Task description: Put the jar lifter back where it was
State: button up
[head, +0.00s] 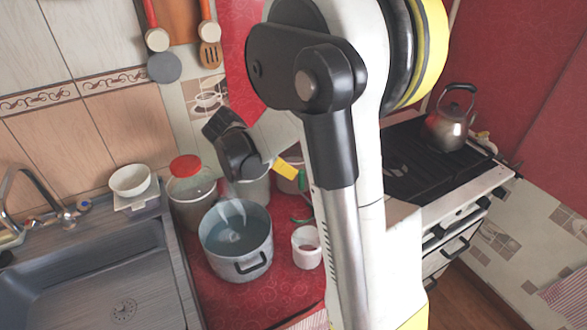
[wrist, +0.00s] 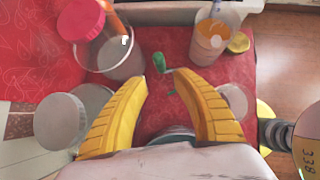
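A green thing, which looks like the jar lifter (wrist: 159,62), shows in the wrist view on the red counter, just beyond the gap between my fingertips. Thin metal parts and a second green bit lie beside it. In the head view, green parts of it (head: 301,218) show beside the white cup, partly hidden by my arm. My gripper (wrist: 161,79) has yellow fingers set apart, with nothing clearly pinched between them. In the head view one yellow finger (head: 286,168) shows above the counter behind the pot. I cannot tell whether the fingers touch the lifter.
A pot of bluish water (head: 236,240) stands on the red counter (head: 240,300). A red-lidded jar (head: 191,190) and a white cup (head: 307,247) stand near it. A jar with orange contents (wrist: 212,38) is close by. A sink (head: 90,270) is left, a stove with a kettle (head: 448,128) right.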

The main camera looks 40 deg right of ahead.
jog(key=s+a+r+m+t+y, duration=0.3)
jog(key=s+a+m, duration=0.3)
jog(key=a+m, duration=0.3)
jog(key=s+a+r+m+t+y, duration=0.4)
jog(key=s+a+m, duration=0.3)
jog(key=a, duration=0.7)
jog(key=shift+s+a+r+m+y, duration=0.15)
jog(key=shift+s+r+m+y, duration=0.15)
jog(key=shift+r+m, duration=0.65)
jog(key=shift+f, duration=0.1)
